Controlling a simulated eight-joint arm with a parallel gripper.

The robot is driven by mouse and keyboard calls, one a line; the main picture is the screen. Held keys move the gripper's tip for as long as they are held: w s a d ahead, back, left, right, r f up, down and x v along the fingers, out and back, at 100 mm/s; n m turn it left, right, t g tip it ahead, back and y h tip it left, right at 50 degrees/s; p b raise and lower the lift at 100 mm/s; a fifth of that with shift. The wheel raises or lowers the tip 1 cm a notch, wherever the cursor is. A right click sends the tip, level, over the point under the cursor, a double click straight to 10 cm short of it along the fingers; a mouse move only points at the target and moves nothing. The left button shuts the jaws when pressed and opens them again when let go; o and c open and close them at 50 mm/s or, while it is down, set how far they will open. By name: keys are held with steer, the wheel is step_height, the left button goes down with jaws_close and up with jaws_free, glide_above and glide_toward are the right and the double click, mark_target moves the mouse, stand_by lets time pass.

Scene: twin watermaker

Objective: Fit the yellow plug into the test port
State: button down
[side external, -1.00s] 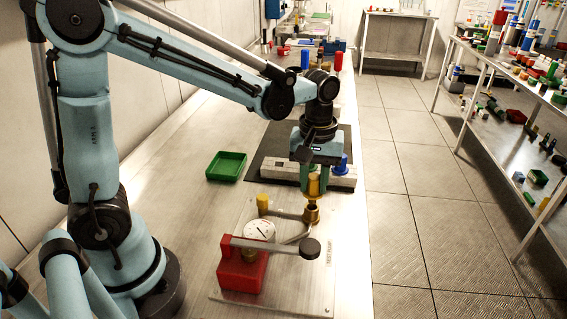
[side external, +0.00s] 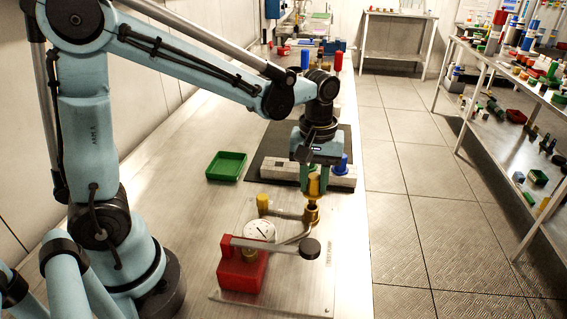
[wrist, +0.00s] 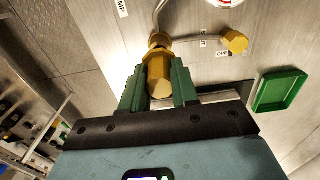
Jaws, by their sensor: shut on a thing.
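My gripper (side external: 314,182) is shut on the yellow plug (side external: 314,187), its green fingers on either side of it. In the wrist view my gripper (wrist: 159,88) grips the hexagonal body of the plug (wrist: 158,74). The brass test port (side external: 311,216) is directly below the plug at the end of a bent pipe. In the wrist view the port (wrist: 158,40) shows just beyond the plug, roughly in line with it. The plug looks upright. I cannot tell whether its lower end is touching or inside the port.
A red pump (side external: 242,268) with a white gauge (side external: 259,231) and a black-knobbed lever (side external: 309,248) stands close to the port. Another yellow fitting (side external: 263,204) stands left of it. A green tray (side external: 227,166) and a grey block with a blue peg (side external: 341,163) are behind.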

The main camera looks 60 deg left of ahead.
mark_target(313, 193)
steer(key=shift+f, duration=1.8)
steer(key=c, duration=0.8)
jaws_free()
step_height(313, 193, up, 12)
steer(key=shift+r, duration=0.1)
steer(key=shift+s+a+m+t, duration=0.2)
steer(key=shift+s+m+t, duration=0.1)
steer(key=shift+s+m, duration=0.15)
steer(key=shift+s+a+f+m+t, duration=0.45)
steer(key=shift+s+f+m+t, duration=0.15)
steer(key=shift+s+m+t, duration=0.65)
steer(key=shift+s+a+f+m+t, duration=0.6)
steer(key=shift+s+m+t, duration=0.35)
steer(key=shift+m, duration=0.5)
steer(key=shift+s+a+f+m+t, duration=0.35)
steer(key=shift+s+f+m+t, duration=0.3)
steer(key=shift+s+m+t, duration=0.6)
